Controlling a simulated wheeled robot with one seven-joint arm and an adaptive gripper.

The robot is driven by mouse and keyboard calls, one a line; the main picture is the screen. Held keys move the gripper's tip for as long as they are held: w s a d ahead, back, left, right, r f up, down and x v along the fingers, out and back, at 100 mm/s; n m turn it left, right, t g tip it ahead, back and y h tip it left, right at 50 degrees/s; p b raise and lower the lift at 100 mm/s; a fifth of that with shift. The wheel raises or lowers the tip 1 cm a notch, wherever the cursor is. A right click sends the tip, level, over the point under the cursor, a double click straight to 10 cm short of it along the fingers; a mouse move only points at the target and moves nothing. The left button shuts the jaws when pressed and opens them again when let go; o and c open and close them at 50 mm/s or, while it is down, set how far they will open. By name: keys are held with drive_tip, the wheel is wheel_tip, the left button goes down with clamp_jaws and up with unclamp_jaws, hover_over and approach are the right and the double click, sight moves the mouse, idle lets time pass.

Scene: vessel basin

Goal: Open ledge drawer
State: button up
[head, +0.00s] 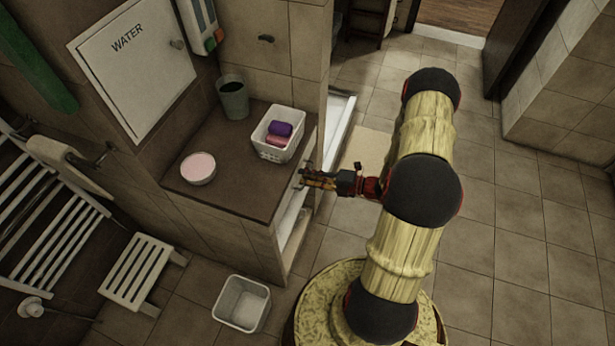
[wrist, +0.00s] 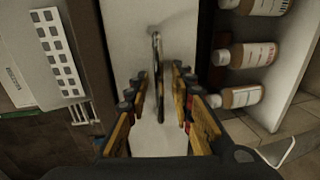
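The ledge drawer has a plain white front (wrist: 128,35), seen close up in the wrist view. A thin metal bar handle (wrist: 157,50) stands on it. My gripper (wrist: 161,78) is open, with one yellow-and-black finger on each side of the handle. The handle's lower end lies between the fingers, and I see gaps on both sides. In the head view my gripper (head: 304,180) is at the right face of the tiled ledge (head: 225,150), just below its brown top. The arm and the ledge edge hide most of the drawer there. Whether the drawer is fully closed is unclear.
On the ledge are a white basket (head: 268,154), a bowl (head: 198,168) and a grey cup (head: 233,98). A white bin (head: 242,303) and a slatted stool (head: 140,272) stand on the floor.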

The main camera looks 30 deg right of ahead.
drive_tip(key=shift+w, duration=0.1)
drive_tip(key=shift+c, duration=1)
drive_tip(key=c, duration=0.4)
